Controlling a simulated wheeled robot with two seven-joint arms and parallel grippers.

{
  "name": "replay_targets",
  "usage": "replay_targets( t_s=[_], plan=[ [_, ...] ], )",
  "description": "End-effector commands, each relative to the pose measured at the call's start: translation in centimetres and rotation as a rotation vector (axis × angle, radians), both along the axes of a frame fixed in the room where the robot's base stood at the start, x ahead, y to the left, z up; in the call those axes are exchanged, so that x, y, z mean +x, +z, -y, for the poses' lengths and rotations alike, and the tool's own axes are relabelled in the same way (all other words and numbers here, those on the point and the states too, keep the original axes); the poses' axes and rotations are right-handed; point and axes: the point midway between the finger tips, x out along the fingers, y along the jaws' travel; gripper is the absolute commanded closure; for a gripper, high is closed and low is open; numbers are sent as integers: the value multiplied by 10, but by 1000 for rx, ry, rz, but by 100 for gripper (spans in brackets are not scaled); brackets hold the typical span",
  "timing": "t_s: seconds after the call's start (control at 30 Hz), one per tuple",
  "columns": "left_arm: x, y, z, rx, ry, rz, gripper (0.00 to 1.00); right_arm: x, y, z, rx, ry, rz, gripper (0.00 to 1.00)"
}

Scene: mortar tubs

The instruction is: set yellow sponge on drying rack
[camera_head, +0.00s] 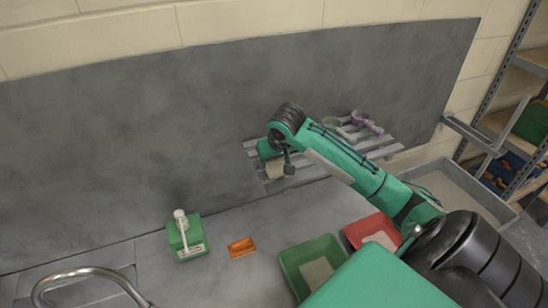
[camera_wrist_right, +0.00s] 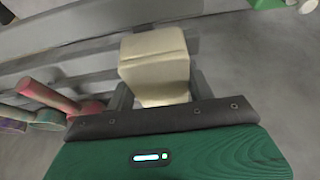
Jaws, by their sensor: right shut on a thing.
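The pale yellow sponge (camera_head: 274,169) is between the fingers of my right gripper (camera_head: 281,166), at the left part of the grey slatted drying rack (camera_head: 312,174). In the right wrist view the sponge (camera_wrist_right: 154,60) is a cream block standing out past the shut fingers (camera_wrist_right: 159,95), with the rack's slats (camera_wrist_right: 62,78) behind and beside it. I cannot tell whether the sponge touches the slats. Its lower part is partly hidden by the gripper. My left gripper is in neither view.
A purple utensil (camera_head: 366,122) and a pale green one (camera_head: 338,130) lie on the rack's right part. A grey wall panel (camera_head: 140,130) rises behind.

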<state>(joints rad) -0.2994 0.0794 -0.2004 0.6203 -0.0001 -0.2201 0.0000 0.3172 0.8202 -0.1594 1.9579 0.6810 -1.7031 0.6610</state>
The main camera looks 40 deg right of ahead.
Motion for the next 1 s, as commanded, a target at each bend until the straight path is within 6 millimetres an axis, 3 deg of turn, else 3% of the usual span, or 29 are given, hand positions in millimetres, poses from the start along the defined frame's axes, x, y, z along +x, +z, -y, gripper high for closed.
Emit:
replay_targets(
  t_s=[0.37,0.4,0.5,0.87,1.0],
  plan=[
    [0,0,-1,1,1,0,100,0,-5,0,1,0,0,65],
    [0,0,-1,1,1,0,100,0,-5,0,1,0,1,41],
    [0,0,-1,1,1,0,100,0,-5,0,1,0,1,25],
    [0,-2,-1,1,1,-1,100,-1,0,-1,0,0,3,25],
    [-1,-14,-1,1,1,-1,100,-8,17,-3,-1,4,6,25]
  ],
)
